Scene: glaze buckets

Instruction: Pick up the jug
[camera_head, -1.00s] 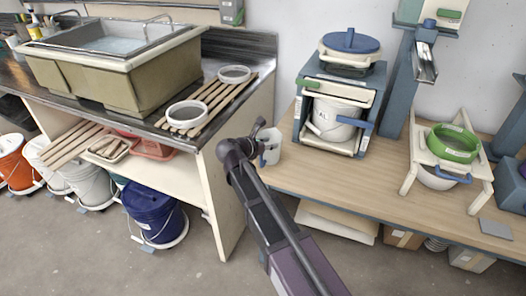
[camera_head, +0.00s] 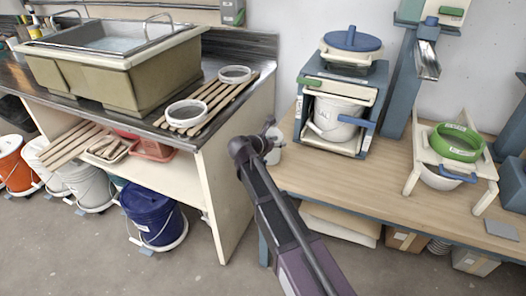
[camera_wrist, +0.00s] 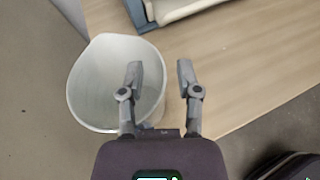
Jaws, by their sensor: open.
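The jug is a white, wide-mouthed vessel with a pouring lip. In the wrist view the jug (camera_wrist: 92,88) stands left of centre, its open mouth facing the camera. In the head view the jug (camera_head: 276,154) is mostly hidden behind my gripper (camera_head: 267,130), at the left end of the wooden table. In the wrist view my gripper (camera_wrist: 159,68) is open. Its left finger overlaps the jug's right rim and its right finger is clear of the jug, over the table. I cannot tell whether the left finger is inside or above the jug. The jug's handle is not clearly visible.
The wooden table (camera_head: 390,184) has free room right of the jug. A blue-framed cabinet holding a white bucket (camera_head: 334,118) stands behind it. A dark counter edge (camera_head: 188,140) with slats and a sink is to the left. A green ring (camera_head: 457,143) sits further right.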

